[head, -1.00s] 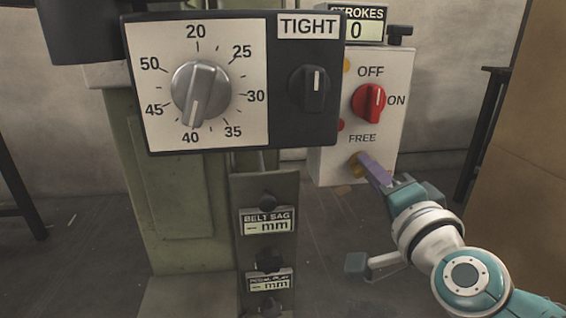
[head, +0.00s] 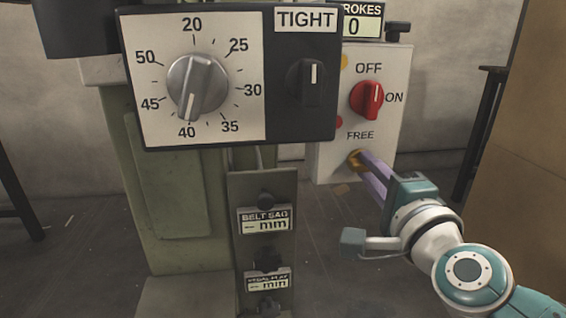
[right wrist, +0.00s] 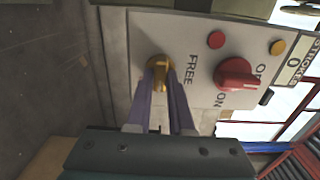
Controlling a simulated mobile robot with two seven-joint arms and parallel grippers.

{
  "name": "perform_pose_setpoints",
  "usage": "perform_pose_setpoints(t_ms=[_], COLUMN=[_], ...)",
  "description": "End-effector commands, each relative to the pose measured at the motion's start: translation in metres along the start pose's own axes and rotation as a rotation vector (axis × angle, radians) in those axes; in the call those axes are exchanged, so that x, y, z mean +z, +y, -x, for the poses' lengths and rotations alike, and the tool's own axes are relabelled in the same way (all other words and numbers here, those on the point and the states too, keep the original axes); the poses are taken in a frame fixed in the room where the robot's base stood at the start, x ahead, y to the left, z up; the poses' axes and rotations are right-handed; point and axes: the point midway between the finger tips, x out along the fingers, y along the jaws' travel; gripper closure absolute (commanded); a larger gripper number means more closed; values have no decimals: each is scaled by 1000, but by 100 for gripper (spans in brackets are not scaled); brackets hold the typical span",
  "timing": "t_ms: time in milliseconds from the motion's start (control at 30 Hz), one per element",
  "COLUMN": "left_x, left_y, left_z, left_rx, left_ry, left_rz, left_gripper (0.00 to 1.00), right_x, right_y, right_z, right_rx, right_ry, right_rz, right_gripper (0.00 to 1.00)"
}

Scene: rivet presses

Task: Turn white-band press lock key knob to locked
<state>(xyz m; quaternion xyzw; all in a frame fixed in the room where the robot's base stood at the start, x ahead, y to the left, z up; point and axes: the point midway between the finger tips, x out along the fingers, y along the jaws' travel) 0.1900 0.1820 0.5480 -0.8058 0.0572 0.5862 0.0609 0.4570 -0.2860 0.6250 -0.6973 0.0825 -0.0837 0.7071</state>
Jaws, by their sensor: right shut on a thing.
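The lock key knob (head: 355,160) is a small brass-yellow knob under the word FREE, low on the white control box (head: 333,165). In the right wrist view the knob (right wrist: 159,72) sits between the tips of two purple fingers. My right gripper (head: 364,161) is shut on this knob, coming from the lower right. It also shows in the right wrist view (right wrist: 162,85). The fingers partly cover the knob, so its exact turn is hard to read. No white band shows in these views. My left gripper is not in view.
A red switch (head: 367,98) marked OFF and ON sits above the knob. A dark panel with a grey dial (head: 198,88) and a black TIGHT switch (head: 312,82) stands to the left. A brown board (head: 525,150) is at the right.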

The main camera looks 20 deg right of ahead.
Motion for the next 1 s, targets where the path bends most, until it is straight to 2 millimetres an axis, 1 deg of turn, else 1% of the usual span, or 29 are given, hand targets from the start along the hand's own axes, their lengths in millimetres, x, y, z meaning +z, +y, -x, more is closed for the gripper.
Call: perform_pose_setpoints(t_ms=[233, 267, 500, 533, 733, 833, 933, 1000], left_x=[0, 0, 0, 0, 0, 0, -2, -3], left_y=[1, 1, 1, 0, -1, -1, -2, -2], left_z=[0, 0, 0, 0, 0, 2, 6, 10], left_rx=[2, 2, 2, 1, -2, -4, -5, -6], left_ry=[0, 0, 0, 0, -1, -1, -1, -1], left_rz=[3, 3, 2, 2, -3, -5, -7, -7], left_gripper=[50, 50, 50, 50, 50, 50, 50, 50], right_x=[0, 0, 0, 0, 0, 0, 0, 0], right_y=[0, 0, 0, 0, 0, 0, -1, -2], right_z=[0, 0, 0, 0, 0, 4, 16, 30], right_rx=[0, 0, 0, 0, 0, 1, 2, 4], right_ry=[0, 0, 0, 0, 0, 0, 0, -1], right_rz=[-5, -5, -3, -3, -2, -1, 0, 1], right_gripper=[100, 79, 52, 50, 50, 50, 50, 50])
